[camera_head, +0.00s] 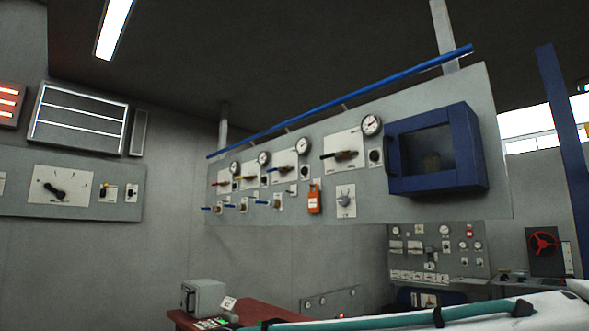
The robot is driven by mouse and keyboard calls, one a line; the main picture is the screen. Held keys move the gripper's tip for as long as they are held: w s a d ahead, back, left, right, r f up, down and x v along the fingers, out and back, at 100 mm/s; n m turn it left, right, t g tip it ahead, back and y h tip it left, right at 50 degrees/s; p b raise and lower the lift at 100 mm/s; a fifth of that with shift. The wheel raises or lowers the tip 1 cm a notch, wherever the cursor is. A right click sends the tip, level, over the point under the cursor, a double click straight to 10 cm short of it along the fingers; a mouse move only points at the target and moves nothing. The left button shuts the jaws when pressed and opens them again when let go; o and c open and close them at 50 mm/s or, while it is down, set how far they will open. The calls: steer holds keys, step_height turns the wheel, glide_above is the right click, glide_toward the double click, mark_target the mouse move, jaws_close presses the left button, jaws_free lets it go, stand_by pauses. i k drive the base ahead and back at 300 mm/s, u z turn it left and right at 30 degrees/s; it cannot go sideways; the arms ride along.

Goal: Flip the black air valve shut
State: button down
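The black air valve (329,155) is on the grey wall panel (400,209), on a white plate left of the blue cabinet. Its black handle points left, roughly level, from a brass-coloured body. A round gauge (371,125) sits above and to its right, with a small black knob (375,156) below the gauge. My gripper is not in view, and nothing covers the black valve.
A blue cabinet (468,150) with a dark window juts out right of the valve. A blue pipe (340,100) runs above the panel. An orange tag (314,199) hangs below the valves. A teal hose (375,321) crosses the bottom right. The space before the black valve looks clear.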

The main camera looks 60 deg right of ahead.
mark_target(333, 155)
steer(key=z, duration=0.15)
steer(key=i, duration=0.75)
steer(key=z, duration=0.95)
steer(key=i, duration=0.65)
steer(key=z, duration=0.65)
